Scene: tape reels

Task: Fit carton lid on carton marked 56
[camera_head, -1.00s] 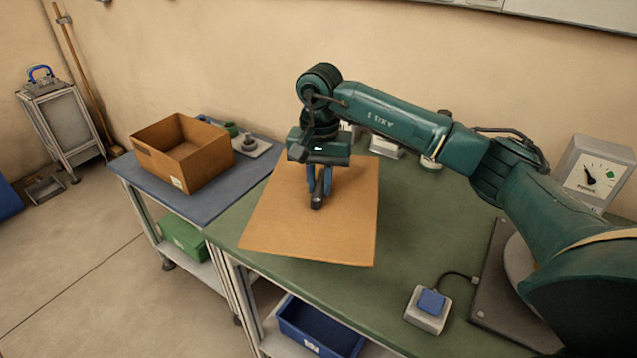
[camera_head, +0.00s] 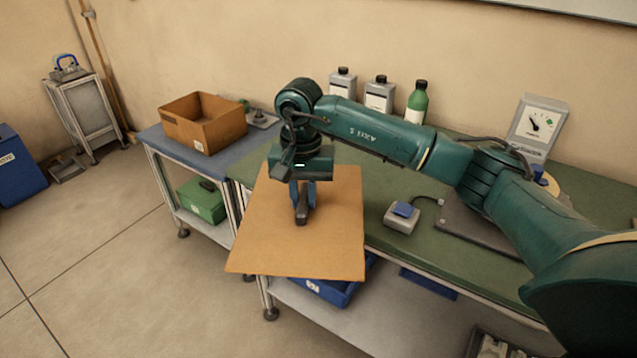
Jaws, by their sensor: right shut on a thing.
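The carton lid (camera_head: 275,240) is a flat tan cardboard panel. My right gripper (camera_head: 301,215) is shut on it from above, near its middle. The lid is held out over the front edge of the green bench and hides part of it. The open carton (camera_head: 215,137) stands upright on the blue-topped table at the left, its top uncovered. A small label shows on its front, but its number is too small to read. The lid and the carton are apart, with the lid to the right and nearer to me. My left gripper is out of view.
The blue-topped table (camera_head: 163,143) adjoins the green bench (camera_head: 395,180). Several bottles (camera_head: 379,94) and a dial gauge (camera_head: 538,128) stand at the bench's back. A blue-button box (camera_head: 402,217) sits right of the lid. A small fixture (camera_head: 262,118) is beside the carton.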

